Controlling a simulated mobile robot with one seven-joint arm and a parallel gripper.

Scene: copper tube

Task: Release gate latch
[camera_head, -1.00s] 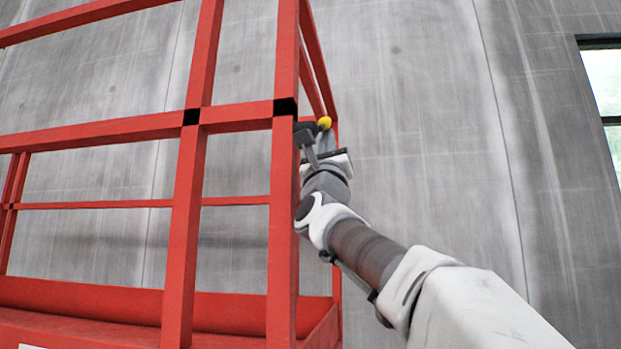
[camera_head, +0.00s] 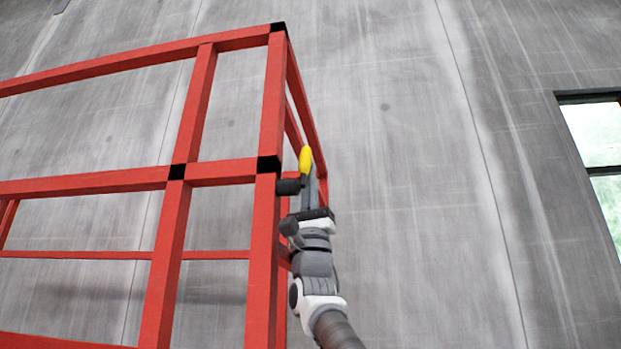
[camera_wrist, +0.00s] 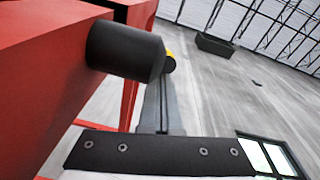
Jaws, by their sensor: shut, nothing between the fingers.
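The gate latch has a yellow handle (camera_head: 305,159) and a black cylindrical body (camera_head: 288,187) on the red corner post, just below the black rail joint. My gripper (camera_head: 310,185) points up beside the latch, right of the black body and just below the yellow handle. Its grey fingers are shut together with nothing between them. In the wrist view the black cylinder (camera_wrist: 125,50) is large and close, left of my fingers (camera_wrist: 162,100). Only a sliver of the yellow handle (camera_wrist: 169,52) shows behind it. I cannot tell whether the fingers touch the latch.
The red railing (camera_head: 218,172) fills the left side, with its corner post (camera_head: 262,265) close to my wrist. A grey concrete wall (camera_head: 420,190) stands behind, with a window (camera_head: 595,135) at the right. The space right of my gripper is clear.

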